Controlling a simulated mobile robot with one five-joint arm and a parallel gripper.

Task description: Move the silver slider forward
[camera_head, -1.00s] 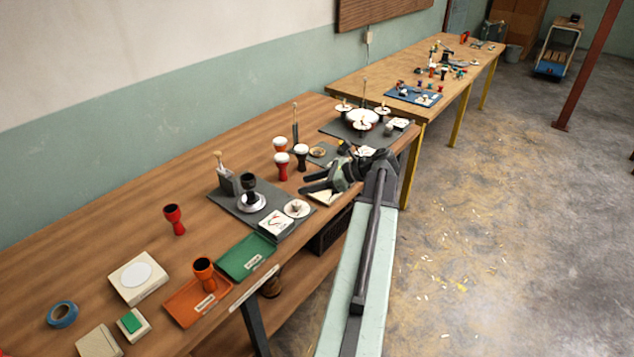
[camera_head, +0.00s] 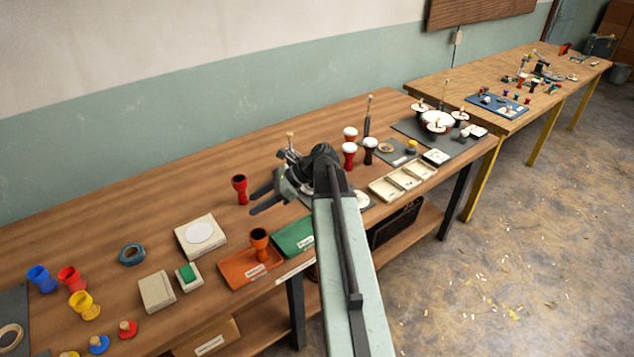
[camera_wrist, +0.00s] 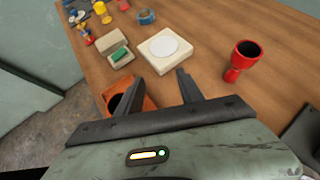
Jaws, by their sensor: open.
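I cannot pick out a silver slider in either view. My gripper (camera_head: 256,202) is open and empty above the workbench, near a red goblet drum (camera_head: 239,188) and over the area of the orange tray (camera_head: 238,277). In the wrist view the two fingers of my gripper (camera_wrist: 161,78) are spread apart, with nothing between them. A white box with a round pad (camera_wrist: 165,49) lies beyond them, and the red goblet drum (camera_wrist: 241,62) stands to the right. My arm and gripper hide most of the dark mat station behind them in the head view.
A green tray (camera_head: 293,236) and an orange drum (camera_head: 259,243) sit near the front edge. Blue tape (camera_head: 132,254), coloured cups and small boxes are at left. Several drums and a cream divided tray (camera_head: 403,180) stand right of my arm. The back left bench is clear.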

